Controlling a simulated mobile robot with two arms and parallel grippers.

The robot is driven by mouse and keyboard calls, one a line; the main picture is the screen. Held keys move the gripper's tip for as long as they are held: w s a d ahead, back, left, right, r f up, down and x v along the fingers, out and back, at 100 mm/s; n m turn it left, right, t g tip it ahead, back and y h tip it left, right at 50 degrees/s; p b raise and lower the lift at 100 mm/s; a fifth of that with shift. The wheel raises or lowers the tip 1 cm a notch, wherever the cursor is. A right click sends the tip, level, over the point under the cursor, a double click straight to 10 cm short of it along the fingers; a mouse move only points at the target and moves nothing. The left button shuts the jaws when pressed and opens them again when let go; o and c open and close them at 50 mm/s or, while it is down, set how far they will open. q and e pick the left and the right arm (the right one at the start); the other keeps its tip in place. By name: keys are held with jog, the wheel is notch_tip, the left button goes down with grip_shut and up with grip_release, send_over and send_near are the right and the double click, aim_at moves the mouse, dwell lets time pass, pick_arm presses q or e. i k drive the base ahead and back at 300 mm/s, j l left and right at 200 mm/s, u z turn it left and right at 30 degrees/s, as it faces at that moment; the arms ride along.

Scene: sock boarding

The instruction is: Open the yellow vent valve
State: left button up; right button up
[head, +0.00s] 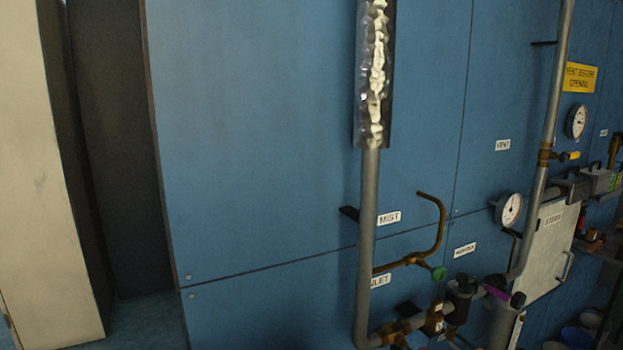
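A small yellow valve handle (574,155) sits on a brass valve body (546,154) on the grey vertical pipe at the right in the head view. The handle points to the right, roughly across the pipe. A white "VENT" label (503,145) is on the blue panel to its left. A yellow sign (580,78) reading "VENT BEFORE OPENING" is above it. Neither of my grippers shows in the head view.
Pressure gauges are above the valve (577,121) and lower left of it (510,209). A pale door (550,245) with a handle, a green valve knob (439,273), and dark fittings crowd the lower right. The blue panel (250,130) is bare at left.

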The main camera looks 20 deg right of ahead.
aim_at(563, 157)
jog(key=z, duration=0.9)
